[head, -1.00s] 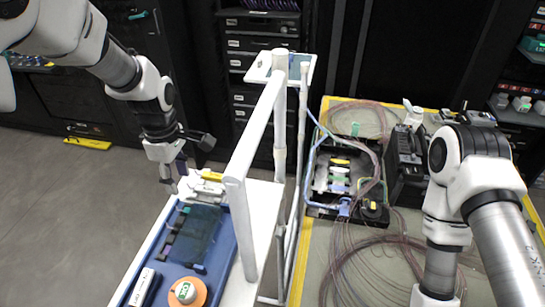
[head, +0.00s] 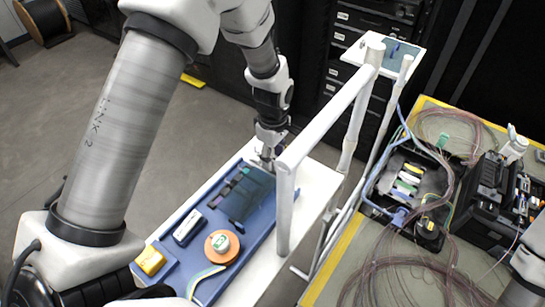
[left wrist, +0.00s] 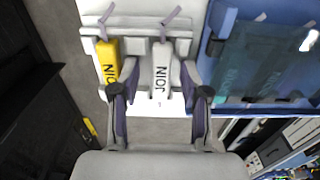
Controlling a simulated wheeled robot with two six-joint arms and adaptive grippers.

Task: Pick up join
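A white piece marked JOIN (left wrist: 161,75) stands in a grey holder (left wrist: 146,48) in the left wrist view. A yellow piece marked JOIN (left wrist: 108,65) sits beside it on the left. My left gripper (left wrist: 160,82) is open, with one purple-padded finger on each side of the white piece and visible gaps between. In the head view, my left gripper (head: 265,158) is at the far end of the blue tray (head: 262,228), and the JOIN pieces are hidden there. My right gripper is out of view.
A white rail post (head: 284,210) rises close to the gripper on the right. The tray holds a dark teal mat (head: 245,198), a white-and-dark box (head: 188,227) and an orange round item (head: 221,247). A cable-strewn bench stands at the right.

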